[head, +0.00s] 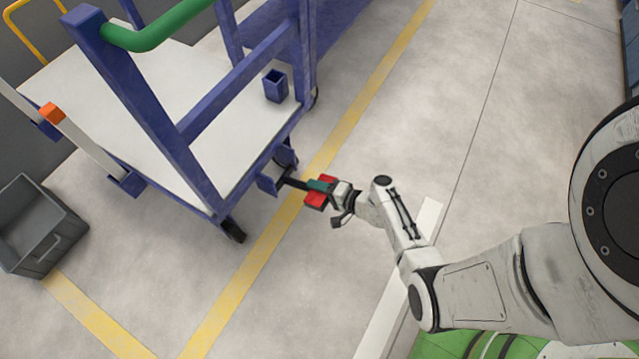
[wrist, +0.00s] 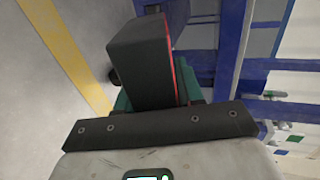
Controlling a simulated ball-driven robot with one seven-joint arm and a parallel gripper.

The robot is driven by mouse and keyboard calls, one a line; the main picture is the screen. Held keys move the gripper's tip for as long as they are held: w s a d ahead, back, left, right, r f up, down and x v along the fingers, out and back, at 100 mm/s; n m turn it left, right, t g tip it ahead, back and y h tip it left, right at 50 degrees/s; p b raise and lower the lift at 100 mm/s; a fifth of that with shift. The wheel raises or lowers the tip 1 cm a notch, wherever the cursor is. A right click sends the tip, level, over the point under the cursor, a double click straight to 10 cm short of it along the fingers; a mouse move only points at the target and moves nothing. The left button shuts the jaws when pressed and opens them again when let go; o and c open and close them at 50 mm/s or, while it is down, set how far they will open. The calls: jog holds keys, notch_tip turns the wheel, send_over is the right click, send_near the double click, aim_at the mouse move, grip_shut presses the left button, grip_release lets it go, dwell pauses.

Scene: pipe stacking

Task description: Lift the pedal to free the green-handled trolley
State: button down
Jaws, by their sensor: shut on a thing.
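The trolley has a blue frame, a white deck (head: 140,100) and a green handle (head: 165,25) at upper left in the head view. The grip's exact contact is hidden there. Blue trolley frame (wrist: 230,50) shows to the right.
A grey bin (head: 40,225) stands on the floor at left. Yellow lines (head: 250,265) cross the floor. Bare floor lies right of the trolley.

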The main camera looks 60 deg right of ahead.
jog(key=shift+w+r+g+p, duration=0.3)
jog(key=shift+r+g+p, duration=0.15)
jog(key=shift+r+p, duration=0.3)
jog(key=shift+w+r+g+p, duration=0.25)
jog(key=shift+r+g+p, duration=0.25)
jog(key=shift+p, duration=0.4)
jog(key=shift+w+r+p, duration=0.45)
jog(key=shift+r+p, duration=0.05)
jog(key=shift+r, duration=0.05)
jog(key=shift+w, duration=0.1)
jog(key=c, duration=0.8)
grip_release()
jog(key=p+v, duration=0.2)
jog(key=v, duration=0.9)
jog(key=shift+f+p, duration=0.15)
jog(key=shift+p, duration=0.15)
jog(key=shift+a, duration=0.15)
